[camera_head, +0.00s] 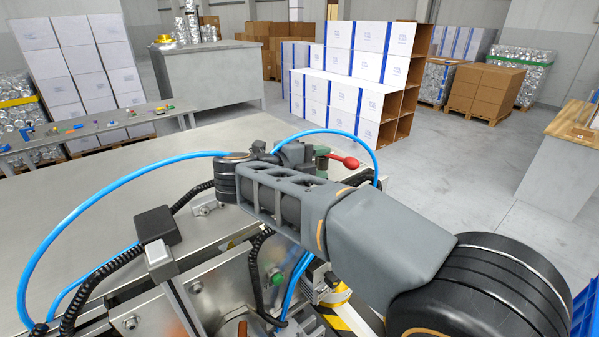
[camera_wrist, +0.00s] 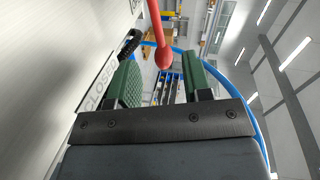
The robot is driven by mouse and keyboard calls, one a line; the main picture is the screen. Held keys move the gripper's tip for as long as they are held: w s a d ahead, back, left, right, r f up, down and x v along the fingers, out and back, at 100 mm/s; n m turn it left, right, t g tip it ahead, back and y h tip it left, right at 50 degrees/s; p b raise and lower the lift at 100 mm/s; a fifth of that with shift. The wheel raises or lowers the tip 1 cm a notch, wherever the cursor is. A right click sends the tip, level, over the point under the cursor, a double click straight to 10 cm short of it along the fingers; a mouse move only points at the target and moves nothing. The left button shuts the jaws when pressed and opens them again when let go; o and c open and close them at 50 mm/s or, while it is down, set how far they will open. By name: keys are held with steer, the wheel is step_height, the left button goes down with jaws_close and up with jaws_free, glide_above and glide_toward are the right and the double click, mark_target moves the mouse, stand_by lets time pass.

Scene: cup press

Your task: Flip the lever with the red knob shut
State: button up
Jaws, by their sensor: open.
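The red knob (camera_wrist: 163,58) hangs from its red lever (camera_wrist: 155,20) in the wrist view. It appears between the two green finger pads of my gripper (camera_wrist: 164,78), apart from both. My gripper is open, with nothing held. In the head view the red knob (camera_head: 351,162) shows just right of the green fingers of my gripper (camera_head: 321,157), above the far edge of the metal top. The lever's base is hidden behind my gripper there. A plate with the word CLOSED (camera_wrist: 103,90) lies beside the left finger in the wrist view.
A blue hose (camera_head: 371,143) arches around my gripper and the knob. The metal machine top (camera_head: 110,190) spreads to the left. White boxes (camera_head: 340,95) stand well behind on the floor. Open grey floor (camera_head: 470,150) lies to the right.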

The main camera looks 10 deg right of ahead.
steer(key=shift+b+v, duration=0.5)
steer(key=shift+v, duration=2.1)
